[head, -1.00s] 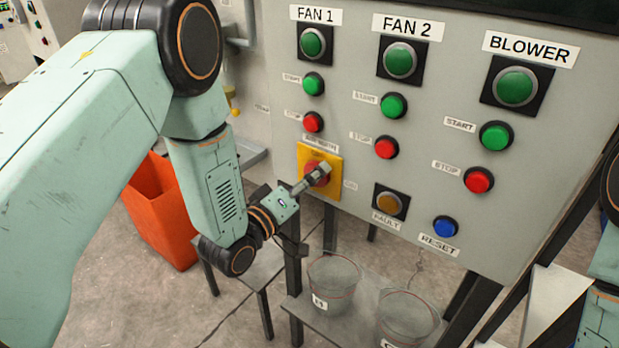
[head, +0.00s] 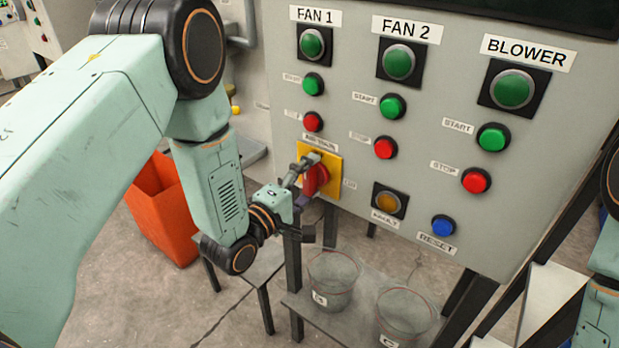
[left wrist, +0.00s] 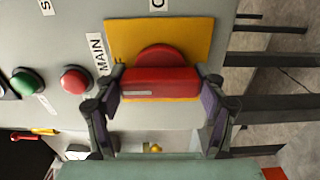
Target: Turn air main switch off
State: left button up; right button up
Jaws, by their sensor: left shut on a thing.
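The air main switch is a red rotary knob (head: 318,181) on a yellow plate (head: 332,160), low on the left of the grey panel. In the left wrist view the red knob (left wrist: 160,84) has a bar-shaped handle lying across the picture on the yellow plate (left wrist: 190,38). My left gripper (head: 308,180) is at the knob and shut on its handle. In the left wrist view its fingers (left wrist: 163,88) stand at the two ends of the handle. In the head view the handle looks near upright, partly hidden by the fingers. My right gripper is out of view.
Green and red buttons (head: 312,122) sit just above the switch, and an amber fault light (head: 389,202) and blue reset button (head: 443,225) to its right. Clear buckets (head: 333,283) stand on a low shelf below. An orange bin (head: 160,210) stands on the floor at left.

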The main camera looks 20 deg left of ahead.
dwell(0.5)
pick_arm(q)
jog(key=o, duration=1.2)
jog(key=shift+c, duration=0.2)
jog(key=v, duration=1.2)
jog(key=x, duration=1.2)
jog(key=shift+a, duration=0.1)
